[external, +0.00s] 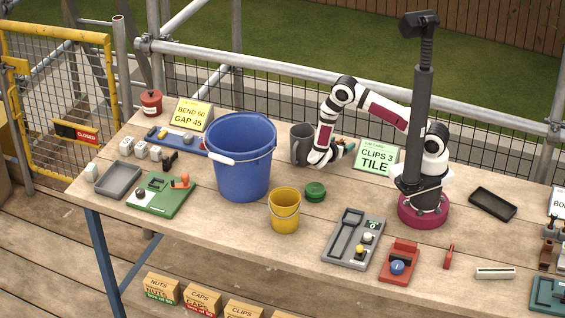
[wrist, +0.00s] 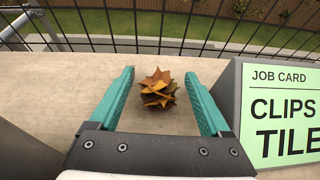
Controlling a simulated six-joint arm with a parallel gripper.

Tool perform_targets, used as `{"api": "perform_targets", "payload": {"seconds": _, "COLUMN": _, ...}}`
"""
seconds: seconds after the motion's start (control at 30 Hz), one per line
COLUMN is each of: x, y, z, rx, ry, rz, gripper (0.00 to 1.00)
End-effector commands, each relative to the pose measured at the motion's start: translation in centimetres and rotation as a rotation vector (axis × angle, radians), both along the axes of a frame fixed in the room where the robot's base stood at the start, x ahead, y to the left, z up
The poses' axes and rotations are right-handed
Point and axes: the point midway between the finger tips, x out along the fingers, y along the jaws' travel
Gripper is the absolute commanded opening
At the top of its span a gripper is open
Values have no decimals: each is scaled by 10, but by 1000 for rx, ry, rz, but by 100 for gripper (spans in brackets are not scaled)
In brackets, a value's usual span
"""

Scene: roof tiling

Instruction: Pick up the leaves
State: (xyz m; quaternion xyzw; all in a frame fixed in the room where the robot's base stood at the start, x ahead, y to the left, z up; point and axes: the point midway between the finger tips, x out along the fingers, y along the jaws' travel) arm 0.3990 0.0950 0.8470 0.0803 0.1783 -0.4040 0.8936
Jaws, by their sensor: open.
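The leaves (wrist: 158,90) are a small clump of brown and orange pointed leaves lying on the wooden bench, in the middle of the wrist view. My gripper (wrist: 160,80) is open, with one teal finger on each side of the clump and a gap between each finger and the leaves. The leaves show there only as a small brownish patch (external: 339,143), partly hidden by my gripper.
The green "CLIPS 3 TILE" card (external: 376,157) stands close on the right; it also shows in the wrist view (wrist: 280,112). A dark grey mug (external: 300,146) stands close on the left. Mesh fencing (wrist: 200,42) runs behind. A blue bucket (external: 240,165) and yellow pail (external: 284,212) stand farther left.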

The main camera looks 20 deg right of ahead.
Motion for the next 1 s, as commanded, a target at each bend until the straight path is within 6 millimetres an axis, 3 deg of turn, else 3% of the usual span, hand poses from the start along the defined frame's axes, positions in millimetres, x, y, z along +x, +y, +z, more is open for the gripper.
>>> {"api": "perform_targets", "payload": {"seconds": 0.1, "x": 0, "y": 0, "z": 0, "rx": 0, "ry": 0, "rz": 0, "gripper": 79}}
{"api": "perform_targets", "payload": {"seconds": 0.53, "x": 0, "y": 0, "z": 0, "rx": 1, "ry": -1, "rz": 0, "gripper": 2}}
{"api": "perform_targets", "payload": {"seconds": 0.83, "x": 0, "y": 1, "z": 2, "rx": 1, "ry": -1, "rz": -1, "gripper": 0}}
{"api": "perform_targets", "payload": {"seconds": 1.0, "x": 0, "y": 1, "z": 19, "rx": 1, "ry": -3, "rz": -1, "gripper": 0}}
